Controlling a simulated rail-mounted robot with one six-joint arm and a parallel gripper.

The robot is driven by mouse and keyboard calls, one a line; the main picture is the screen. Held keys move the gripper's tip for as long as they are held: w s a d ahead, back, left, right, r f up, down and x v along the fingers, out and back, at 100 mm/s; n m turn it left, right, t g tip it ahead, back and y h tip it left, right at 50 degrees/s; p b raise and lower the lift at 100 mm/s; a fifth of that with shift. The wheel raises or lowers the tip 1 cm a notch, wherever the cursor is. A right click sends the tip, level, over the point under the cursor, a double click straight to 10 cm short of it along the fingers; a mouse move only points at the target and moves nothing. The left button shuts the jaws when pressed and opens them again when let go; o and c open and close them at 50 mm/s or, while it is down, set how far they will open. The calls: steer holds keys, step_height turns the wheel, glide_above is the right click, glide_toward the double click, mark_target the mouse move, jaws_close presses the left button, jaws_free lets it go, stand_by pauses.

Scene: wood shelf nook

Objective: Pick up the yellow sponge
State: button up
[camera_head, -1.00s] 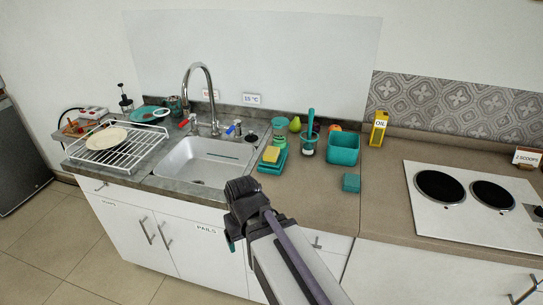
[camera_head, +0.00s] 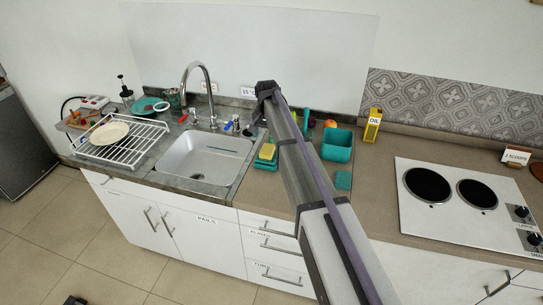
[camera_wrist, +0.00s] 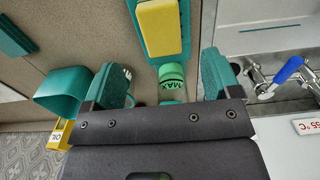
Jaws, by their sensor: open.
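The yellow sponge (camera_head: 266,152) lies on a teal tray (camera_head: 263,165) on the counter, just right of the sink. In the wrist view the sponge (camera_wrist: 160,28) is at the top centre, upright in the picture, with the teal tray (camera_wrist: 185,42) around it. My gripper (camera_wrist: 163,80) is open, with its two teal fingers apart and nothing held. The sponge lies beyond the fingertips, not between them. In the head view my gripper (camera_head: 268,88) is above the back of the counter, behind the sponge, and its jaws are too small to read.
A teal bin (camera_head: 337,146) and teal block (camera_head: 343,180) are to the right. The oil bottle (camera_head: 373,126) stands behind. The sink (camera_head: 205,160) and faucet (camera_head: 208,95) are left. My arm hides part of the counter.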

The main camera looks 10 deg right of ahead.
mark_target(267, 149)
step_height(267, 149, down, 9)
steer(key=b, duration=0.7)
steer(key=shift+w+r, duration=0.15)
steer(key=shift+r, duration=0.25)
steer(key=c, duration=1)
steer(key=shift+p, duration=0.3)
step_height(267, 149, up, 10)
steer(key=p, duration=1)
steer(key=shift+r, duration=0.15)
steer(key=shift+o, duration=1.3)
steer(key=shift+f, duration=0.2)
steer(key=shift+c, duration=1)
step_height(267, 149, down, 9)
steer(key=b, duration=0.9)
